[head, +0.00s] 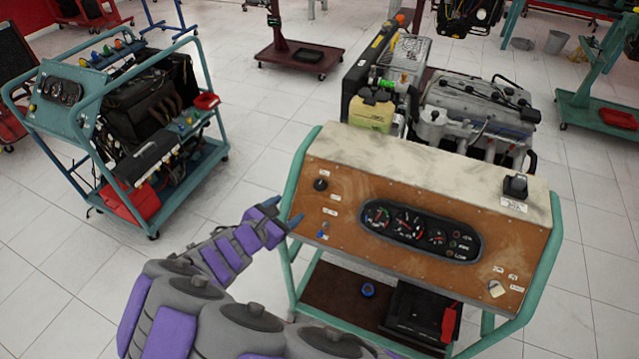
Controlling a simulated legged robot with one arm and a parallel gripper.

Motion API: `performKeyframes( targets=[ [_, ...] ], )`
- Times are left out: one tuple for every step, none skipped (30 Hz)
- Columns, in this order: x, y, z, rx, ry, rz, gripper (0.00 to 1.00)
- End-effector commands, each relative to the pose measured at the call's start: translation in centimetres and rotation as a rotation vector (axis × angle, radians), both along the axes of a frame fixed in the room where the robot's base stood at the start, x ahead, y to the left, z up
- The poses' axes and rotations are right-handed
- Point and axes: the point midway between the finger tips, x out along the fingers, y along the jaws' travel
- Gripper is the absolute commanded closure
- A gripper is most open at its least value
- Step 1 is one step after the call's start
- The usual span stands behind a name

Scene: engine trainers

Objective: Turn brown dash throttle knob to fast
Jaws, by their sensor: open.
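The brown dash panel (345,235) faces me on a green-framed engine trainer at the right. A round black knob (320,184) sits at its upper left, with small white labels near it. Below it is a small blue-tipped switch (322,233). A cream-coloured knob or switch (496,289) is at the lower right. The labels are too small to read, so I cannot tell which control is the throttle or where it is set. My gripper (283,211) is open and empty, at the panel's left edge, left of and slightly below the black knob. Contact with the frame is unclear.
The green tube frame (296,183) runs along the panel's left side, close to my gripper. A gauge cluster (418,231) fills the panel's middle. A black box (515,186) stands on top at the right. Another trainer (60,127) is at the left, with open tiled floor between.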

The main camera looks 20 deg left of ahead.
Motion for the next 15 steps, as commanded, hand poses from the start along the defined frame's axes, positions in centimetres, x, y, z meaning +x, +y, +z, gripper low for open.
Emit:
performKeyframes(
  targets=[
    [-0.1, 0.4, -0.3, -0.007, 0.001, 0.012, 0.33],
    [0.0, 0.4, -0.5, -0.008, 0.002, 0.015, 0.33],
    [0.3, 0.4, -0.6, -0.008, 0.003, 0.015, 0.33],
    [0.6, 0.3, -0.7, -0.007, 0.003, 0.013, 0.33],
    [0.9, 0.2, -0.8, -0.007, 0.004, 0.011, 0.33],
    [1.5, 0.0, -1.0, -0.006, 0.003, 0.011, 0.33],
    [1.9, -0.1, -1.2, -0.005, 0.003, 0.011, 0.33],
    [2.4, -0.3, -1.4, -0.003, 0.004, 0.009, 0.33],
    [3.0, -0.5, -1.7, -0.003, 0.005, 0.009, 0.33],
    [3.6, -0.7, -1.9, -0.002, 0.005, 0.009, 0.33],
    [4.1, -0.9, -2.1, -0.001, 0.005, 0.008, 0.33],
    [4.9, -1.1, -2.3, 0.001, 0.004, 0.008, 0.33],
    [5.4, -1.3, -2.5, 0.001, 0.003, 0.006, 0.33],
    [6.0, -1.4, -2.7, 0.001, 0.003, 0.007, 0.33],
    [6.7, -1.5, -3.0, 0.003, 0.003, 0.007, 0.33]
  ],
)
